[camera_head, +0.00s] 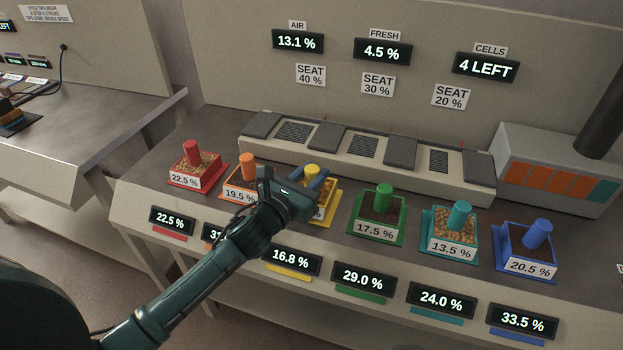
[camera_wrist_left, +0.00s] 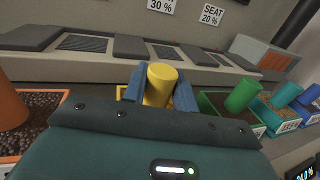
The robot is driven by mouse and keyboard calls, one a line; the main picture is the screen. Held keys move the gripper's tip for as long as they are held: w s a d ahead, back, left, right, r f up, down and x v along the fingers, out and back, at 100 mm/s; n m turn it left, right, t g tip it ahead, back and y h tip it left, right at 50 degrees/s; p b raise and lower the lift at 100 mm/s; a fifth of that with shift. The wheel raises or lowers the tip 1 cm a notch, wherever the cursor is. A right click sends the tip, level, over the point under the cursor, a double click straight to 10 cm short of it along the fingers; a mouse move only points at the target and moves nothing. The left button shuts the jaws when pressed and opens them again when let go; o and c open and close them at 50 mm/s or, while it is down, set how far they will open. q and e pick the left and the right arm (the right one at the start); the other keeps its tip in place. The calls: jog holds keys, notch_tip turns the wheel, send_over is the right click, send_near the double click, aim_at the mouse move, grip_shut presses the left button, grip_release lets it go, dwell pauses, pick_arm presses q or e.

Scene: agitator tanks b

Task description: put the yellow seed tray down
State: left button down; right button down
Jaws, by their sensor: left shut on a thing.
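The yellow seed tray (camera_head: 331,214) is in the row of coloured trays on the bench, between the orange and green trays, and my arm partly hides it. My left gripper (camera_head: 317,182) is shut on the tray's upright yellow post. In the left wrist view the yellow post (camera_wrist_left: 160,84) stands between the two blue fingers of the left gripper (camera_wrist_left: 158,92). The tray's underside is hidden, so I cannot tell whether it touches the bench. My right gripper is not in view.
An orange tray (camera_head: 246,163) stands to the left and a green tray (camera_head: 378,232) to the right, both close by. Red, teal and blue trays stand farther out. A raised ledge with dark pads and grilles (camera_head: 362,147) runs behind. Displays line the bench front.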

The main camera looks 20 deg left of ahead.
pick_arm(q)
jog(key=shift+f, duration=0.3)
jog(key=shift+f, duration=0.15)
jog(key=c, duration=1.1)
grip_release()
